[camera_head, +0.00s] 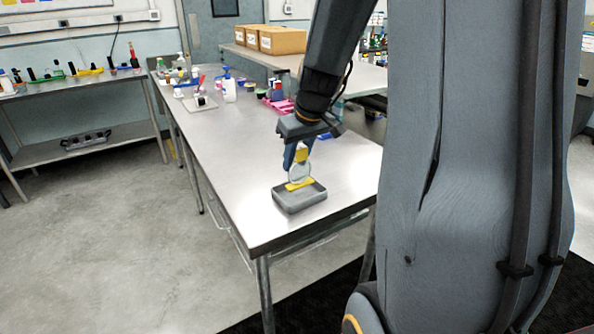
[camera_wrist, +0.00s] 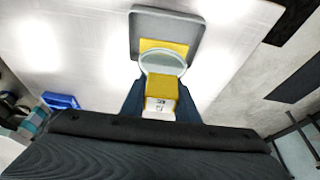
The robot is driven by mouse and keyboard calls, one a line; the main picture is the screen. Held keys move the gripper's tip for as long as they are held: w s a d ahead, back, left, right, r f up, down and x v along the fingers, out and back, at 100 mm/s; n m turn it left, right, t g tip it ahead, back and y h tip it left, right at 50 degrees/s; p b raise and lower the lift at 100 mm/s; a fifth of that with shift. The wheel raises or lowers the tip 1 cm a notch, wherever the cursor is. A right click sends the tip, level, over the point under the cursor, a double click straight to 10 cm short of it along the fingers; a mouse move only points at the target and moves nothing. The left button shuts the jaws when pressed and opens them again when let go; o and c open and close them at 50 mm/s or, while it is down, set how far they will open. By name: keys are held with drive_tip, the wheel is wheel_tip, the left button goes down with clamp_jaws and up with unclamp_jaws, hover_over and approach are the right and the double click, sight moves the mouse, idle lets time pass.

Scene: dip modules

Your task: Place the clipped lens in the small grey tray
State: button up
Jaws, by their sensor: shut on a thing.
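The clipped lens is a round clear disc (camera_head: 300,173) with a yellow clip at its top and a yellow piece at its bottom. It stands upright over the small grey tray (camera_head: 301,204), near the table's front end. My gripper (camera_head: 301,152) points down and is shut on the upper yellow clip. In the wrist view the dark blue fingers (camera_wrist: 161,95) flank the yellow clip, with the lens (camera_wrist: 163,62) beyond it against the grey tray (camera_wrist: 165,22). The lower yellow piece shows within the tray's outline. I cannot tell whether it touches the tray floor.
The metal table (camera_head: 245,175) is clear around the tray, whose spot is close to the front edge. Bottles (camera_head: 230,91) and a pink rack (camera_head: 278,103) stand farther back. In the wrist view a blue object (camera_wrist: 60,101) lies at the left.

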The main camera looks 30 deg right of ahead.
sight(303, 148)
drive_tip(key=shift+f, duration=1.75)
drive_tip(key=shift+f, duration=0.2)
drive_tip(key=o, duration=1.1)
drive_tip(key=shift+c, duration=0.2)
drive_tip(key=shift+r, duration=0.15)
drive_tip(key=shift+r, duration=0.3)
drive_tip(key=v, duration=1.1)
drive_tip(key=shift+s+r+b, duration=0.25)
drive_tip(key=shift+b, duration=0.15)
